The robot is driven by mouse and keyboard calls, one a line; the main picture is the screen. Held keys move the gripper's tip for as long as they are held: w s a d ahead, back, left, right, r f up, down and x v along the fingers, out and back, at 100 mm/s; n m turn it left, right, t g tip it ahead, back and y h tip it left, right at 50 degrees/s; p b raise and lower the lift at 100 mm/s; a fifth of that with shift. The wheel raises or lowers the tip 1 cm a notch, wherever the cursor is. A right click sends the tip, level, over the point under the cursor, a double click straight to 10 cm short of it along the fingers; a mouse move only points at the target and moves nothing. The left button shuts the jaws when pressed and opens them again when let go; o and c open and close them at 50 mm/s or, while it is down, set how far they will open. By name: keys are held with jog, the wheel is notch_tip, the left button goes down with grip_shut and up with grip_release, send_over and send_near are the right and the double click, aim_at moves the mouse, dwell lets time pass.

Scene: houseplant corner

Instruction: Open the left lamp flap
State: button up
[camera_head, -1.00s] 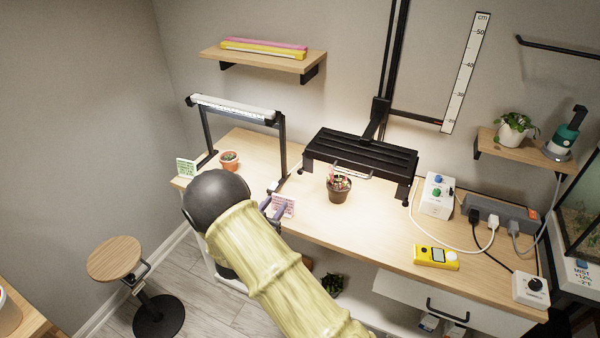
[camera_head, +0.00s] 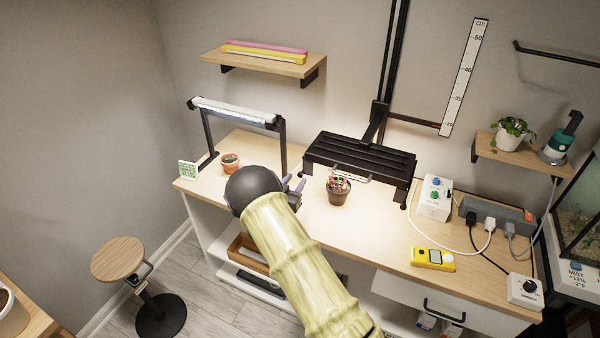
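A wide black ribbed lamp (camera_head: 360,158) hangs from a vertical black rail over the table, its light falling on the wood below. A thin pale bar shows under its front edge, above a small potted plant (camera_head: 339,191) with a reddish top. I cannot make out a separate left flap or whether it is open or shut. My gripper (camera_head: 295,184) is left of the plant and just below the lamp's left end, apart from both.
A white strip lamp (camera_head: 235,111) on a black frame stands left, near a terracotta pot (camera_head: 230,162) and a green-printed card (camera_head: 188,170). A control box (camera_head: 435,197), a power strip (camera_head: 497,214) with cables and a yellow meter (camera_head: 433,258) occupy the right side. The front middle tabletop is clear.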

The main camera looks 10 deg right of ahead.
aim_at(299, 175)
jog(key=x, duration=0.4)
jog(key=shift+w+d+p, duration=0.1)
jog(key=shift+w+p, duration=0.1)
jog(key=shift+p, duration=0.1)
jog(key=shift+s, duration=0.1)
grip_shut()
